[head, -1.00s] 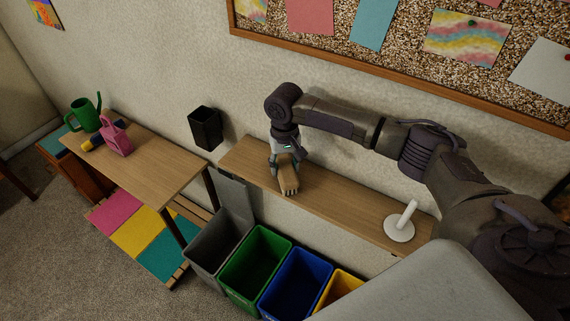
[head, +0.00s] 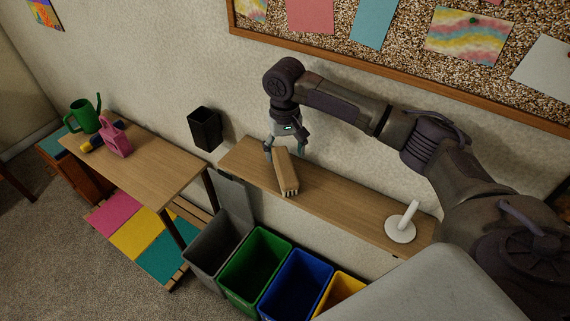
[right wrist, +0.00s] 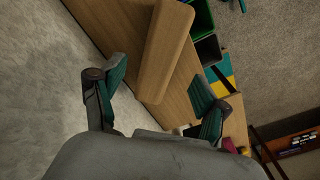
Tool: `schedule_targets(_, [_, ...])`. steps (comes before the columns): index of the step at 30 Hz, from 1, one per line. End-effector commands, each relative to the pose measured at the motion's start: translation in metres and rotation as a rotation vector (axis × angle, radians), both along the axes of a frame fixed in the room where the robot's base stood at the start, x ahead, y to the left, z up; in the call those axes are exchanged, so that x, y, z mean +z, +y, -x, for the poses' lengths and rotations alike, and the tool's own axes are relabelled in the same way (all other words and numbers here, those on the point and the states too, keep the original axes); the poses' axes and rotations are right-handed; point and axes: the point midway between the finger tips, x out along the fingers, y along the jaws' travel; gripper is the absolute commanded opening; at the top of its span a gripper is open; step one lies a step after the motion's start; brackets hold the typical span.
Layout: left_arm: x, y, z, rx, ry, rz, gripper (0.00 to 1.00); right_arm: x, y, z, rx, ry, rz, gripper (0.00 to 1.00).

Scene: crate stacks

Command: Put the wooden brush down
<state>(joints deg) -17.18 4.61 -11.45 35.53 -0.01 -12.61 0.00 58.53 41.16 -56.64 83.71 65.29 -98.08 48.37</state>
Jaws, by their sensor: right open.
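The wooden brush (head: 287,172) lies on the wooden wall shelf (head: 342,209), toward the shelf's left part, with its bristle end toward the front edge. It also shows in the right wrist view (right wrist: 166,50) as a long wooden block. My right gripper (head: 285,151) is open, at the brush's far end. In the right wrist view its two fingers (right wrist: 160,95) are spread wide, with the near end of the brush ahead between them and clear of both. My left gripper is not in view.
A white holder with an upright post (head: 401,229) stands at the shelf's right end. Grey, green (head: 262,235), blue and yellow bins stand below the shelf. A black wall box (head: 205,130) hangs to the left.

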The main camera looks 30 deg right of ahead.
Motion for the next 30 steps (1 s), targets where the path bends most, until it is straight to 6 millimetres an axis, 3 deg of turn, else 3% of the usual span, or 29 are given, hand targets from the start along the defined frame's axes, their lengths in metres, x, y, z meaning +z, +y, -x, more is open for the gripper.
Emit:
schedule_targets(3, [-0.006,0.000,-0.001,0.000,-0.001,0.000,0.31,0.025,0.001,-0.001,0.000,-0.003,-0.001,0.74])
schedule_targets(9, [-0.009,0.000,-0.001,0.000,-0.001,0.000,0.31,0.054,0.001,0.000,0.001,-0.001,-0.002,0.74])
schedule_targets(15, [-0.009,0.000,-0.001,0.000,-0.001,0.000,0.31,0.063,0.001,0.000,0.001,0.001,-0.001,0.74])
schedule_targets(22, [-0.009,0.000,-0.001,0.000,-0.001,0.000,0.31,0.058,0.007,-0.001,0.016,-0.011,-0.010,0.74])
schedule_targets(26, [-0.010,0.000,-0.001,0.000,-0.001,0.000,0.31,0.030,0.045,-0.006,0.120,-0.104,-0.071,0.74])
schedule_targets(30, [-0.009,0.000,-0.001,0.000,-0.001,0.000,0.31,-0.004,0.115,-0.011,0.287,-0.313,-0.200,0.74])
